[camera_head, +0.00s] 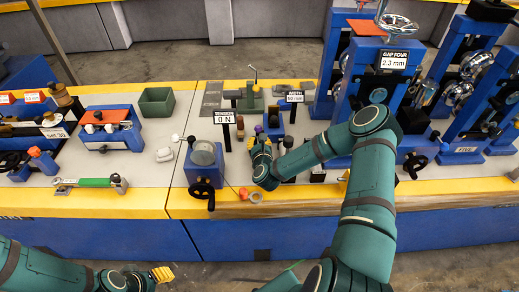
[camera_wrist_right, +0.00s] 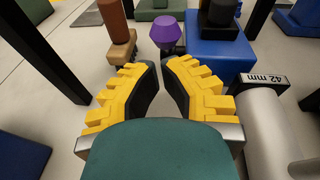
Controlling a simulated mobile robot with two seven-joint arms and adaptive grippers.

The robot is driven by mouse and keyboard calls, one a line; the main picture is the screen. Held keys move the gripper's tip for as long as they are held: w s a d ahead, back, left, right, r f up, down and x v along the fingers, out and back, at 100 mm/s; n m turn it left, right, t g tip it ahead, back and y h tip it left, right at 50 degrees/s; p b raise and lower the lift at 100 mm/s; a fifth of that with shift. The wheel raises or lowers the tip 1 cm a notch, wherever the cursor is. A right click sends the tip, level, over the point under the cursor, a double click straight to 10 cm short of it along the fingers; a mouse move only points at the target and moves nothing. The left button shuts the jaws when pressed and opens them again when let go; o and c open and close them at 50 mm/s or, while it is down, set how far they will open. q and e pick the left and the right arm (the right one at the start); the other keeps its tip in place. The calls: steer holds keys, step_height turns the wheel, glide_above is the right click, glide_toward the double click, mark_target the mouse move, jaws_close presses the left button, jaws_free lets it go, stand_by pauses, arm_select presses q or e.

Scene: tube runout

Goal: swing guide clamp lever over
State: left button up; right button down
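No part is labelled as the guide clamp lever, so I cannot tell for sure which it is. A purple knob (camera_head: 258,129) stands just beyond my right fingertips; it also shows in the right wrist view (camera_wrist_right: 168,30), apart from the fingers. Left of it there is a brown upright handle (camera_wrist_right: 114,18) on a tan block (camera_wrist_right: 122,46). My right gripper (camera_head: 260,141) points at this group, its yellow fingertips (camera_wrist_right: 160,64) drawn almost together with nothing seen between them. My left gripper (camera_head: 162,274) is low in front of the bench, away from everything; its finger gap is unclear.
A blue block with a black knob (camera_wrist_right: 222,50) and a grey roller with a 42 mm sign (camera_wrist_right: 262,80) are close to the right. A black post (camera_wrist_right: 50,50) stands left. A gauge (camera_head: 203,153) with handwheel and tall blue roller stands (camera_head: 385,80) flank the area.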

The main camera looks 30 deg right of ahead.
steer(key=shift+w+d+f, duration=0.1)
steer(key=shift+w+d, duration=0.1)
steer(key=shift+w, duration=0.2)
steer(key=shift+r+g+p, duration=0.3)
steer(key=shift+g+p, duration=0.1)
steer(key=shift+p, duration=0.25)
steer(key=shift+w, duration=0.1)
